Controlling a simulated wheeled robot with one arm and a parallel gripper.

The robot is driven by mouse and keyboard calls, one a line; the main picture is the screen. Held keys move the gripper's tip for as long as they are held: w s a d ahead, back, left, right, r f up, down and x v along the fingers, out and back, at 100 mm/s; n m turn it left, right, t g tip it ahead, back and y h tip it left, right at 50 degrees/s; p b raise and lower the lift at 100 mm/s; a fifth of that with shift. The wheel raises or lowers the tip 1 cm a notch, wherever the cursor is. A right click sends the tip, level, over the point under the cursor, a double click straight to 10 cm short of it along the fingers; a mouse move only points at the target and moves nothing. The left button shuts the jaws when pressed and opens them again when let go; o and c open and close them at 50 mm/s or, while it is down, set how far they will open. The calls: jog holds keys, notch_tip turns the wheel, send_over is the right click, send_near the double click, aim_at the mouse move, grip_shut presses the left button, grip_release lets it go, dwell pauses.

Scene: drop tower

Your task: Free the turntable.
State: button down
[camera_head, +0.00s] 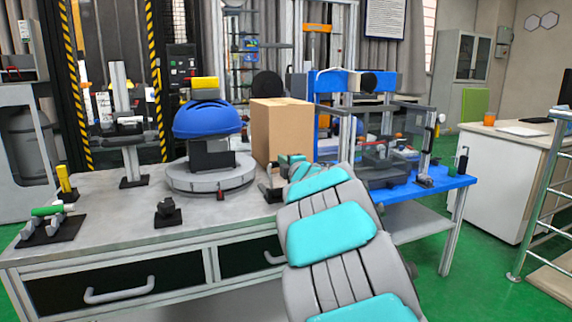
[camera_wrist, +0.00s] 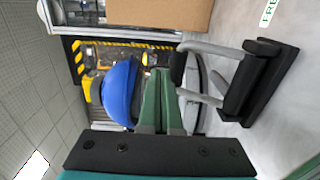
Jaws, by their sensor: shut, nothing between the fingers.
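The turntable (camera_head: 212,176) is a round grey disc on the bench, carrying a blue helmet (camera_head: 208,119) on a dark stand. In the wrist view, part of the turntable rim (camera_wrist: 200,75) shows behind the fingers, beside the helmet (camera_wrist: 120,90). A lever-like fixture with grey bars and black parts (camera_wrist: 248,83) stands by the rim; in the head view it is a dark shape (camera_head: 270,190), partly hidden by my arm. My gripper (camera_wrist: 157,75), with green fingers, is shut and empty close to the fixture's black end. I cannot tell whether they touch.
A cardboard box (camera_head: 281,132) stands behind my gripper. Printed letters "FRE" (camera_wrist: 269,12) show on the bench near the fixture. A small black fixture (camera_head: 168,211) and a green-handled item (camera_head: 48,211) sit left. A blue bench (camera_head: 430,183) adjoins on the right.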

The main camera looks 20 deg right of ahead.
jog(key=shift+w+f, duration=0.1)
jog(key=shift+w, duration=1.2)
jog(key=shift+a, duration=0.1)
